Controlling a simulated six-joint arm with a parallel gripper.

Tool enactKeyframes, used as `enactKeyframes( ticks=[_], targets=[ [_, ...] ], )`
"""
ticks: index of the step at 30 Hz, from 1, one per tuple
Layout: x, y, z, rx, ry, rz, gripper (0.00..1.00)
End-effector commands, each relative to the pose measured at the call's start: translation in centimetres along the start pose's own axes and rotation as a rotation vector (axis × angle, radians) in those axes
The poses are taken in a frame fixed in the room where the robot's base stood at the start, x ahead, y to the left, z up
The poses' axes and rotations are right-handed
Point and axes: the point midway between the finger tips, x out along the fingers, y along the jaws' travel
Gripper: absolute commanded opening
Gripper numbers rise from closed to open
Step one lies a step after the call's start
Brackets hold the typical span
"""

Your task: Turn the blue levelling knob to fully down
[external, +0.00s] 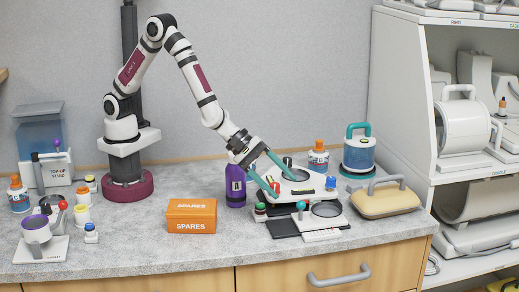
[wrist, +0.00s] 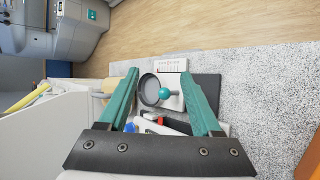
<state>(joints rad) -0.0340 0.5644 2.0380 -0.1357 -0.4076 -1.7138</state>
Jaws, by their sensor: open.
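A small blue knob (external: 331,183) stands at the right side of a white device (external: 305,190) on the bench. In the wrist view a blue piece (wrist: 130,127) shows low beside my left finger, partly hidden; it seems to be the same knob. Its turn position is too small to read. My gripper (external: 284,188) has two teal fingers, spread apart with nothing between them. It reaches down over the device, left of the blue knob in the external view. In the wrist view my gripper (wrist: 160,74) frames a teal ball handle (wrist: 165,93) beyond the fingers.
A red piece (wrist: 160,120) is near the blue one. A unit with a round dark dish (external: 325,208) stands in front. A purple bottle (external: 236,187) and orange SPARES box (external: 191,215) are left; a blue canister (external: 358,152) and beige case (external: 385,200) are right.

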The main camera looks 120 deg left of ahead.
Motion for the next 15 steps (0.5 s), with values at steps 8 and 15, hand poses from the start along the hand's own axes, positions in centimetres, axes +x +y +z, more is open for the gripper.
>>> enactKeyframes(
  ticks=[8, 15],
  targets=[
    [-1.5, 6.0, -15.1, -1.447, 0.109, 0.693, 0.65],
    [1.9, 3.4, -16.5, -1.444, 0.097, 0.692, 0.65]
  ],
)
